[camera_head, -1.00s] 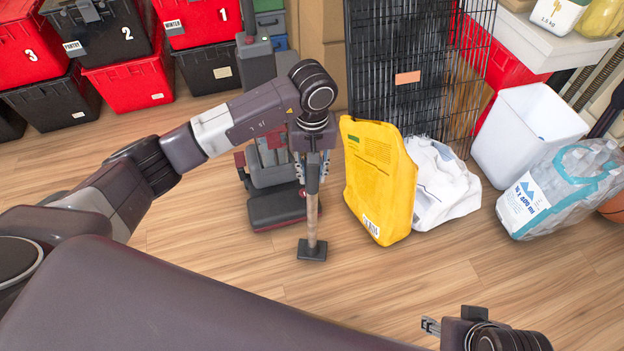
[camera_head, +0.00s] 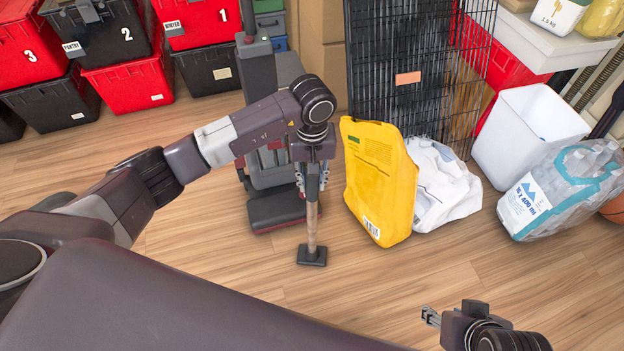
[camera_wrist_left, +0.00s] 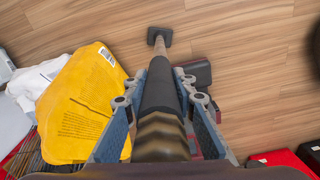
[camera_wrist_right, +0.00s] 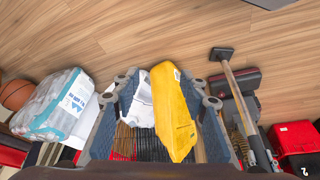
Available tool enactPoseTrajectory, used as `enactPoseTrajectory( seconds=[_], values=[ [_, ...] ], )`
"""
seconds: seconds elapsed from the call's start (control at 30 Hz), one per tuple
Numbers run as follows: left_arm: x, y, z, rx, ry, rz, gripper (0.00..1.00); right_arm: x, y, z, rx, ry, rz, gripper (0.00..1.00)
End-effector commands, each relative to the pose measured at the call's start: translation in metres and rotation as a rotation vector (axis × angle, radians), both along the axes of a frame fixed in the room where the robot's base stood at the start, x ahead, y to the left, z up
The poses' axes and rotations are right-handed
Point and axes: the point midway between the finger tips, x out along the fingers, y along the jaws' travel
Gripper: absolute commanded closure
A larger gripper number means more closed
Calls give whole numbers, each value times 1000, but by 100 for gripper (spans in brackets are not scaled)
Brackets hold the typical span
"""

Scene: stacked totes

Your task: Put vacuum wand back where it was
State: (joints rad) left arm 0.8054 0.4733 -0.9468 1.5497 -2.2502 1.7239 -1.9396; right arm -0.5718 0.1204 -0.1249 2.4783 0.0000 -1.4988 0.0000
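The vacuum wand (camera_head: 312,216) is a slim stick with a dark upper part, a tan shaft and a flat dark foot. It hangs roughly upright in front of the grey upright vacuum (camera_head: 275,175). Its upper end is hidden by my wrist. My left gripper (camera_head: 313,185) is shut on the wand's dark upper part; in the left wrist view the wand (camera_wrist_left: 160,90) runs between both fingers. Whether the foot touches the floor I cannot tell. The right wrist view also shows the wand (camera_wrist_right: 235,85) beside the vacuum's base (camera_wrist_right: 238,84). My right gripper (camera_wrist_right: 160,78) is open and empty.
A yellow bag (camera_head: 378,185) stands close right of the wand, with a white bag (camera_head: 445,187) beside it. A black wire crate (camera_head: 405,75), a white bin (camera_head: 530,135) and a bottle pack (camera_head: 565,190) lie beyond. Stacked totes (camera_head: 125,75) fill the back left. The front floor is clear.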

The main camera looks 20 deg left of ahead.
Motion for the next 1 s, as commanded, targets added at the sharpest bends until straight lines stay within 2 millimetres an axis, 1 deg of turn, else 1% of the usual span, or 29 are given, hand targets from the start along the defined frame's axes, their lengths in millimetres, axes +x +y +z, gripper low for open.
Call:
enactPoseTrajectory(
  seconds=[0.03, 0.13, 0.17, 0.5, 0.53, 0.6, 0.73, 0.9, 1.0],
  values=[
    [0, 0, 0, 0, 0, 0, 70, 2, 1, 1, 1, -7, 0, 60],
    [0, 0, 0, 0, 0, 0, 59, 3, 1, 1, 1, -8, 0, 60],
    [0, 0, 0, 0, 0, 0, 58, 2, 1, 1, 1, -7, 0, 60],
    [0, 0, 1, 0, 0, 0, 58, -1, 0, 1, 0, 6, 1, 60],
    [0, 0, 2, 0, 0, 0, 58, -3, 0, 0, -2, 16, 0, 60],
    [0, 0, 4, 0, 0, 0, 58, -18, -2, -4, -8, 69, -5, 60],
    [2, 0, 35, 1, -5, -2, 58, -25, -5, 1, -14, 95, -8, 60],
    [2, 0, 75, 0, -6, -1, 58, -24, -5, 8, -15, 91, -7, 60],
    [1, 0, 94, 1, -4, -1, 58, -23, -5, 11, -15, 90, -7, 60]
  ],
)
